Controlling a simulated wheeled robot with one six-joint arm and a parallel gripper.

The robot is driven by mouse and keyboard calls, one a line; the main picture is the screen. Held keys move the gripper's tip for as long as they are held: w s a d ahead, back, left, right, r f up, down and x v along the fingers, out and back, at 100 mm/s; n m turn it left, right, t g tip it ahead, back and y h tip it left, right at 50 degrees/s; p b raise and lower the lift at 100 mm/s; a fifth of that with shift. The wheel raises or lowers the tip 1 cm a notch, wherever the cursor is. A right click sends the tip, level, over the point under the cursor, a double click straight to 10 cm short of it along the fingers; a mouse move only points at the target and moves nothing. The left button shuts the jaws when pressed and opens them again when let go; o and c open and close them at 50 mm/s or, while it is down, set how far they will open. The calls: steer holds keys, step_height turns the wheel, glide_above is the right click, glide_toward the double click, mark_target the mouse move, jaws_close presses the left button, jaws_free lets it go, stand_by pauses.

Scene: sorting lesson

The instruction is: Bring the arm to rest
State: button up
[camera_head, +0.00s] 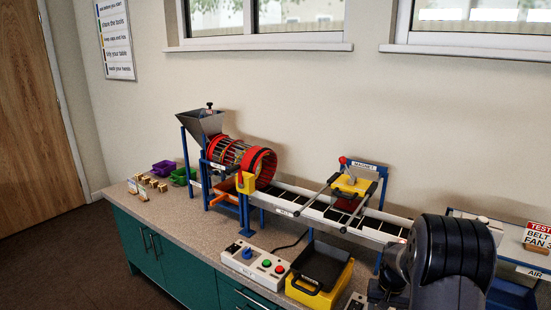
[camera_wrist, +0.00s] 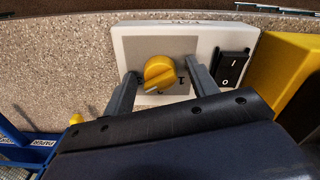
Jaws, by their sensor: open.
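In the wrist view my gripper (camera_wrist: 162,80) is open, its two grey fingers spread to either side of a yellow knob (camera_wrist: 159,71). I cannot tell whether either finger touches the knob. The knob sits on a white control box (camera_wrist: 128,40) that also has a black rocker switch (camera_wrist: 231,68). In the head view my arm's dark links fill the lower right, and the gripper's fingers cannot be made out there. A corner of a light box (camera_head: 356,302) shows beside the arm at the bottom edge.
A sorting line stands on the counter: a hopper (camera_head: 203,122), a red-rimmed drum (camera_head: 259,166), a belt (camera_head: 313,207) and a magnet frame (camera_head: 370,168). A button box (camera_head: 237,259) and a yellow tray (camera_head: 336,289) are in front.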

steer(key=n, duration=0.2)
steer(key=n+p, duration=0.1)
steer(key=n, duration=0.2)
steer(key=shift+r+n, duration=0.2)
steer(key=shift+n, duration=0.1)
steer(key=n+p, duration=0.1)
steer(key=n, duration=0.4)
steer(key=shift+p, duration=0.3)
steer(key=n+p, duration=0.2)
steer(key=n, duration=0.3)
steer(key=shift+r+n, duration=0.1)
steer(key=shift+n, duration=0.3)
steer(key=n+p, duration=0.3)
steer(key=n, duration=0.1)
steer(key=shift+n+p, duration=0.55)
steer(key=shift+n, duration=0.05)
